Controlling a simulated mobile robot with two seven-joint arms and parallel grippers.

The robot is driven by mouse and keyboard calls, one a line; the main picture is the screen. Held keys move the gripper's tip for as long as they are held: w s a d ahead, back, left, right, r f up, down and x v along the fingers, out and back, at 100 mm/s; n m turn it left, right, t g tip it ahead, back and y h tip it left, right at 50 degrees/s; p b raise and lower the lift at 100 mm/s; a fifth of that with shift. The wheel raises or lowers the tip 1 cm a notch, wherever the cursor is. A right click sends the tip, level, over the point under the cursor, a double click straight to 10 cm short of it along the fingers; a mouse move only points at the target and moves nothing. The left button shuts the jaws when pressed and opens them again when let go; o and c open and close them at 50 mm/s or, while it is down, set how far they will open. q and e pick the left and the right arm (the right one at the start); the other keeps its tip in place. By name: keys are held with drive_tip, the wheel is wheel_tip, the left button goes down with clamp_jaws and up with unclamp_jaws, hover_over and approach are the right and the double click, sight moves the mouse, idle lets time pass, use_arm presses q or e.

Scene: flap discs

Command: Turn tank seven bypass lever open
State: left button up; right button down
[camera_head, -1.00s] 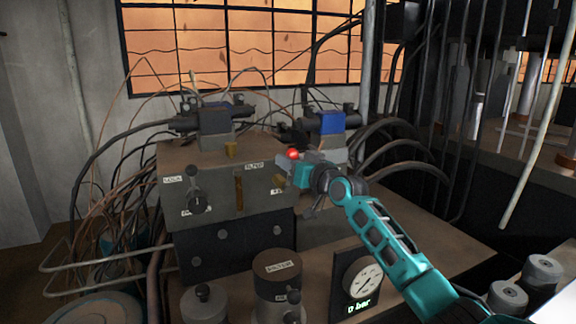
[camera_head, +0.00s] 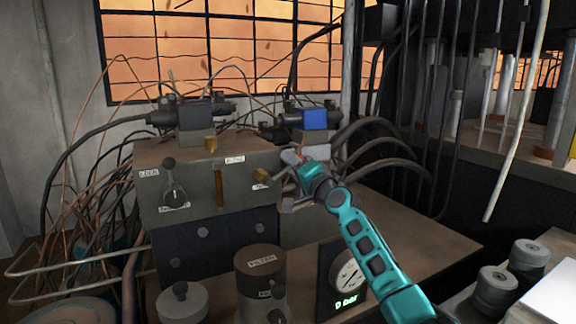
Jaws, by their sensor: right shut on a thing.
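The grey-brown valve block (camera_head: 205,190) stands left of centre, with small labels on its front. My right gripper (camera_head: 287,178), on its teal arm, is at the block's right end, shut on what looks like a small lever there. The fingers cover most of the lever, and I cannot read its name. A dark lever (camera_head: 171,178) stands upright on the block's left front, by a label that looks like "LOCK". My left gripper is not in view.
A gauge (camera_head: 347,278) reading "0 bar" stands in front of the block, below my right arm. A filter cylinder (camera_head: 262,272) is left of it. Black hoses (camera_head: 375,148) curve behind the gripper. The bench top (camera_head: 420,225) right of my arm is clear.

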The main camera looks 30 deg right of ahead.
drive_tip(key=shift+d+f+m+h, duration=0.15)
drive_tip(key=shift+f+m+h, duration=0.2)
drive_tip(key=shift+m, duration=0.45)
drive_tip(key=shift+d+f+m+h, duration=0.15)
drive_tip(key=shift+f+m, duration=0.35)
drive_tip(key=shift+m, duration=0.3)
drive_tip(key=shift+d+f+m+h, duration=0.2)
drive_tip(key=shift+f+m, duration=0.2)
drive_tip(key=shift+m, duration=0.4)
drive_tip(key=c, duration=0.8)
unclamp_jaws()
drive_tip(key=shift+c, duration=0.2)
drive_tip(key=shift+s+a, duration=0.1)
drive_tip(key=s+f+p, duration=0.1)
drive_tip(key=s, duration=0.6)
drive_tip(key=shift+f, duration=0.25)
drive_tip(key=shift+s+a, duration=0.1)
drive_tip(key=shift+c, duration=0.3)
